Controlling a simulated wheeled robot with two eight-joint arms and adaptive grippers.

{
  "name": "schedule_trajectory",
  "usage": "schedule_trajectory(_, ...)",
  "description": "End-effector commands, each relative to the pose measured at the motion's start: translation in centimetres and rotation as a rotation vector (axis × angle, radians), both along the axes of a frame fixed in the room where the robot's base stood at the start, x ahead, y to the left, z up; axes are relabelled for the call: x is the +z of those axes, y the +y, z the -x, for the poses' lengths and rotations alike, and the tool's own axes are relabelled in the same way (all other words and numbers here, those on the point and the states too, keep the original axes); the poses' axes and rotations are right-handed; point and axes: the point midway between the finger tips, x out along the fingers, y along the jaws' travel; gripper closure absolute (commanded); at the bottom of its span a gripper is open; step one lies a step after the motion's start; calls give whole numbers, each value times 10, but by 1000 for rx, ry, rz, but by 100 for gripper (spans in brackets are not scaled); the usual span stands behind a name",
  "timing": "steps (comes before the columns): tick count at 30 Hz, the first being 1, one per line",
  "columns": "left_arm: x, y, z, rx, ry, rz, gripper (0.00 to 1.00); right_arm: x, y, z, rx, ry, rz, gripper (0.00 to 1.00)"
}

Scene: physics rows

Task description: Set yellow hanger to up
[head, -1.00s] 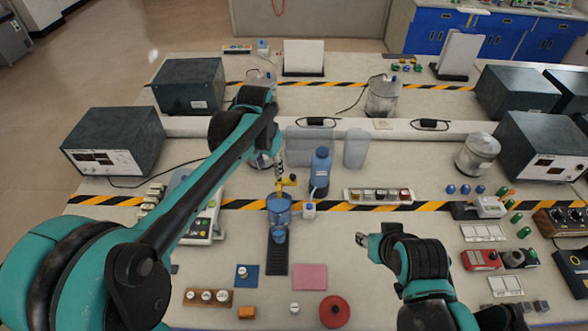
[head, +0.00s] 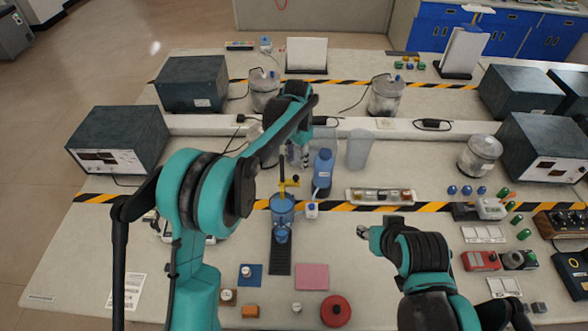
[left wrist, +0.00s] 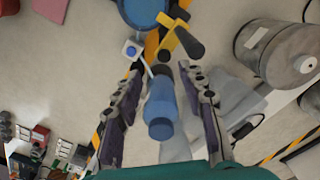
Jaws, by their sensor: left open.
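The yellow hanger (head: 290,184) is at the top of a blue cylindrical vessel (head: 282,212) in the middle of the table, with a dark handle. It also shows at the top of the left wrist view (left wrist: 168,34), its dark handle slanting down to the right. My left gripper (head: 303,158) is just behind and above the hanger in the head view. In the left wrist view its two fingers (left wrist: 161,72) are apart and empty, with the hanger beyond the tips. My right gripper (head: 364,231) is to the right of the vessel, clear of it; its finger gap is too small to judge.
A blue bottle (head: 322,172) stands close right of the hanger and shows between the fingers in the left wrist view (left wrist: 159,110). Clear plastic containers (head: 359,150) stand behind. A pink pad (head: 311,277) lies in front.

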Motion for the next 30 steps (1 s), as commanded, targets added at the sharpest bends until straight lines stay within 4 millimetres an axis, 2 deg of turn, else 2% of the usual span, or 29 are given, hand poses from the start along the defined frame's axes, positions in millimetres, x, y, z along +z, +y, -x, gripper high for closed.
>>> schedule_trajectory(4,-2,-1,0,-2,1,0,59,0,0,0,0,0,0,60)
schedule_trajectory(7,-11,-1,0,-2,2,-1,59,-2,0,0,0,0,0,60)
schedule_trajectory(15,-55,-1,0,-2,1,0,59,-12,0,0,0,0,0,60)
schedule_trajectory(19,-71,-1,0,-2,1,0,59,-15,0,0,0,0,0,60)
schedule_trajectory(23,-78,-1,0,-2,1,0,59,-15,0,0,0,0,0,60)
schedule_trajectory(30,-79,-1,0,-1,1,0,59,-15,0,0,0,0,0,60)
